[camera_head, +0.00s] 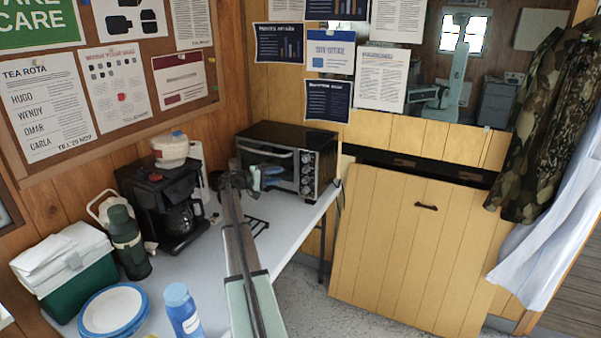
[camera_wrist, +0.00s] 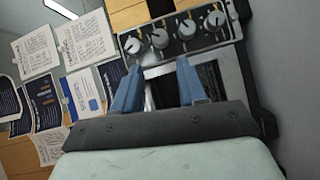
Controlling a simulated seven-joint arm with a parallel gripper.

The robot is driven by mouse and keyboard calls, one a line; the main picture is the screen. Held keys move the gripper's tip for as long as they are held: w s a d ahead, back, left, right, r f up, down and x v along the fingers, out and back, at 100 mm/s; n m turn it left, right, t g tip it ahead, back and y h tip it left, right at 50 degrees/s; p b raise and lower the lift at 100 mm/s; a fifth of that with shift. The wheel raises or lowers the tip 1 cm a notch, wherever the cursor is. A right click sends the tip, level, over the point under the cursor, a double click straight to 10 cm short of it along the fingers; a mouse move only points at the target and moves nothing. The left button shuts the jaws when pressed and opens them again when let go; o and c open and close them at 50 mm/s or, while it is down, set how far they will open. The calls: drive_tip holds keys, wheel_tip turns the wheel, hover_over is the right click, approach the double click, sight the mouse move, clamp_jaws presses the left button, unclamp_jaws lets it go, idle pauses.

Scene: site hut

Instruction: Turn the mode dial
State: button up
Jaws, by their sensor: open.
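The toaster oven (camera_head: 270,143) is black with a glass door and stands at the back of the table. Its control panel (camera_head: 307,170) carries several round silver dials in a column on the right. In the wrist view the dials form a row across the top, among them one at the left end (camera_wrist: 132,45) and one at the right end (camera_wrist: 215,19). I cannot tell which is the mode dial. My gripper (camera_wrist: 158,65) has two blue fingers, open and empty, just short of the panel and apart from the dials. In the head view my gripper (camera_head: 262,178) is in front of the oven door.
A coffee maker (camera_head: 165,205) with a white-and-red tub on top stands left of my arm. A dark flask (camera_head: 127,243), green cooler (camera_head: 75,284), blue-rimmed plates (camera_head: 114,311) and blue bottle (camera_head: 182,312) are nearer. A wooden cabinet (camera_head: 405,245) stands right of the oven.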

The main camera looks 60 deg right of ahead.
sight(303, 170)
drive_tip(key=x, duration=1.1)
drive_tip(key=shift+s+d, duration=0.1)
drive_tip(key=shift+d, duration=0.2)
